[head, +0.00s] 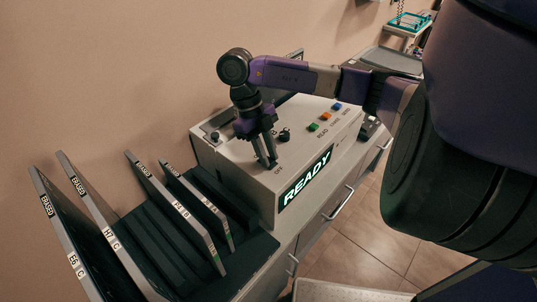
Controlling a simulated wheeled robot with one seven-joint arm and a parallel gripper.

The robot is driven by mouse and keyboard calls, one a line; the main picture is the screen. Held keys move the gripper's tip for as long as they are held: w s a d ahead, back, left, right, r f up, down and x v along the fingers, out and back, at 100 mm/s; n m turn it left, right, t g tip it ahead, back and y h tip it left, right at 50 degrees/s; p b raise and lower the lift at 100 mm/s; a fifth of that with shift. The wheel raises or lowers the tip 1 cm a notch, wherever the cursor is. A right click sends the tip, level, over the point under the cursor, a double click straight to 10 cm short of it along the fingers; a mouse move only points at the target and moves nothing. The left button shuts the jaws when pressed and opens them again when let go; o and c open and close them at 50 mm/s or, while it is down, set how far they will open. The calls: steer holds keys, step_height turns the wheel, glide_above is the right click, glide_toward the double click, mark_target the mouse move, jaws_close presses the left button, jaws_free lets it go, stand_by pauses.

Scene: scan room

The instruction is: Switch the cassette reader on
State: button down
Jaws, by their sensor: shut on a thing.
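The cassette reader (242,176) is a pale box on the counter, with a sloped top panel. Its front display (307,180) is lit and reads READY. A black knob (284,135) stands just behind and right of the fingers. Green (313,127), orange (325,116) and blue buttons (336,106) run along the panel's right.
A dark slotted rack (150,240) left of the reader holds several upright cassettes, some marked ERASED. Another black knob (214,137) is at the reader's left rear. Drawer handles (338,203) stick out from the counter front. The tiled floor (365,235) is open at right.

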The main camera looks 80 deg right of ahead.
steer(key=c, duration=1.2)
jaws_free()
steer(key=shift+c, duration=0.2)
steer(key=b+v, duration=0.1)
steer(key=v, duration=0.6)
steer(key=shift+r, duration=0.4)
steer(key=shift+d, duration=0.1)
